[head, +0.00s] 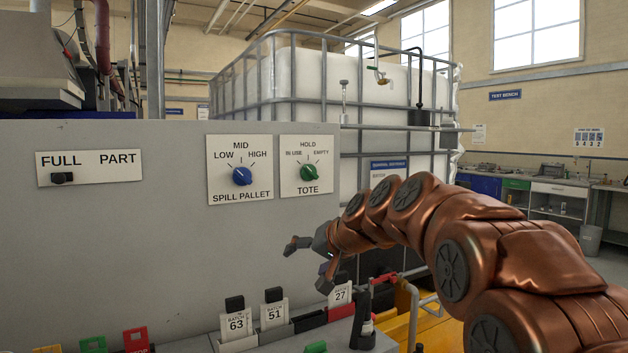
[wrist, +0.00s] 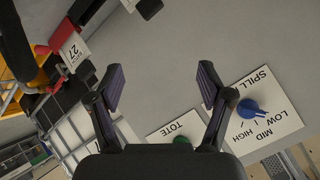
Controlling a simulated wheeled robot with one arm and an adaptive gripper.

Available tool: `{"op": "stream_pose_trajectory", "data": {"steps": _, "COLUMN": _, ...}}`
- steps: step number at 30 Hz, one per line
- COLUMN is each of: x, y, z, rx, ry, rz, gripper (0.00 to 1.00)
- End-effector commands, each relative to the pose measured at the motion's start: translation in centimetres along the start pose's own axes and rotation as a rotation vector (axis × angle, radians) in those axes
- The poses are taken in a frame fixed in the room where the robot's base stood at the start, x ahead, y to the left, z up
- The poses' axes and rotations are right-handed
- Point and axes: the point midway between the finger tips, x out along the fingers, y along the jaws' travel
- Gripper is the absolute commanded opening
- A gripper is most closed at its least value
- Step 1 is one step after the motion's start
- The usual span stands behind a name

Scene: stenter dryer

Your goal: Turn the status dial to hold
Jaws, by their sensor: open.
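The status dial is a green knob (head: 307,173) on a white TOTE plate (head: 307,187) marked IN USE, HOLD and EMPTY, with HOLD at the top. Its exact pointing is too small to tell. My gripper (head: 308,267) is open and empty, below the plate and in front of the grey panel. In the wrist view my gripper (wrist: 162,72) has its fingers spread over bare panel. The green knob (wrist: 182,140) shows there near the gripper's base, partly hidden, with the TOTE plate (wrist: 170,129) around it. Nothing touches the knob.
A SPILL PALLET plate with a blue knob (head: 242,176) is just left of the TOTE plate. A FULL/PART slider (head: 62,178) is further left. Batch cards (head: 273,312) in holders stand along the ledge below my gripper. A caged white tank (head: 310,80) stands behind the panel.

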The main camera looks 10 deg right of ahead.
Motion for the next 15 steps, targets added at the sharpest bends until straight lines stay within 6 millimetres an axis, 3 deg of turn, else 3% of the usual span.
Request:
{"op": "stream_pose_trajectory", "data": {"steps": 3, "x": 1.0, "y": -0.7, "z": -6.0, "rx": 0.026, "ry": 0.134, "rz": -0.072, "gripper": 0.79}}
{"op": "stream_pose_trajectory", "data": {"steps": 9, "x": 0.5, "y": -1.7, "z": -15.1, "rx": 0.065, "ry": 0.349, "rz": -0.191, "gripper": 0.79}}
{"op": "stream_pose_trajectory", "data": {"steps": 15, "x": -0.9, "y": -2.0, "z": -20.6, "rx": 0.089, "ry": 0.494, "rz": -0.273, "gripper": 0.79}}
